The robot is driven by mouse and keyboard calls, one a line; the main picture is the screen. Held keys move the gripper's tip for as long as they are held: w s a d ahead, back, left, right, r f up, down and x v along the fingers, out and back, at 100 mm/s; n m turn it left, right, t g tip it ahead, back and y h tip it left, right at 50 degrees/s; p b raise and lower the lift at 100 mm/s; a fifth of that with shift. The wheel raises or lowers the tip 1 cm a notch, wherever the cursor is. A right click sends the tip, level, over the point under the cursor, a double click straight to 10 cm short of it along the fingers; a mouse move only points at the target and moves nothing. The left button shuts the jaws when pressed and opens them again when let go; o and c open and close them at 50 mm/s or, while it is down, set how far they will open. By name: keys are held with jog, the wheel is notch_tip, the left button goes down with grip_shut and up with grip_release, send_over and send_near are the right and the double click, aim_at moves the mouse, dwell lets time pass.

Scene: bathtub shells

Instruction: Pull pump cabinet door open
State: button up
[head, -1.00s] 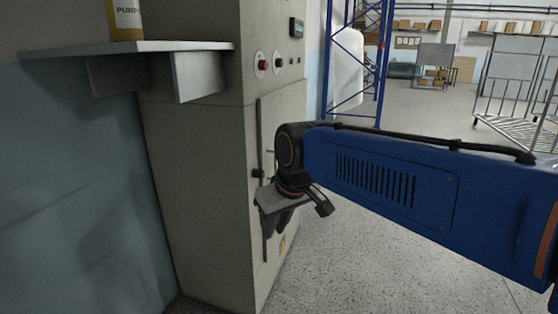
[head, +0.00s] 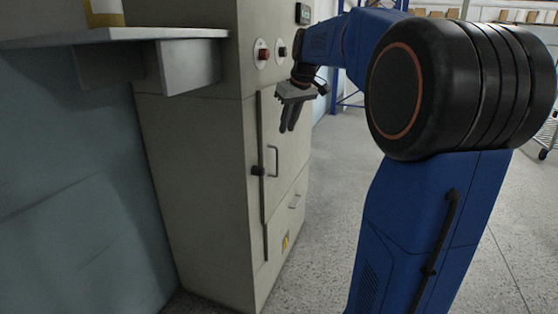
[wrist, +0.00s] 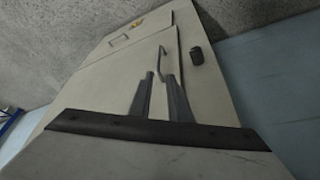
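The grey pump cabinet (head: 200,190) has a narrow door (head: 284,180) on its front, which looks flush with the frame. A thin upright bar handle (head: 276,161) is on the door, and a dark latch or knob (head: 258,171) is at the door's left edge. My gripper (head: 289,128) points down in front of the door's upper part, above the handle and not touching it. In the wrist view the two fingers (wrist: 160,76) are apart with nothing between them. The handle (wrist: 162,62) lies beyond the fingertips, and the dark latch (wrist: 196,56) is to the right.
A lower panel has a small handle (head: 296,201) and a yellow warning label (head: 285,242). Red and dark knobs (head: 262,54) and a display (head: 302,13) are above the door. A wall shelf (head: 120,36) juts out at left. Floor (head: 325,240) in front is clear.

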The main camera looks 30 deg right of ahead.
send_over(277, 173)
jog(key=f, duration=1.6)
jog(key=shift+w+d, duration=0.15)
jog(key=shift+w, duration=0.1)
grip_shut()
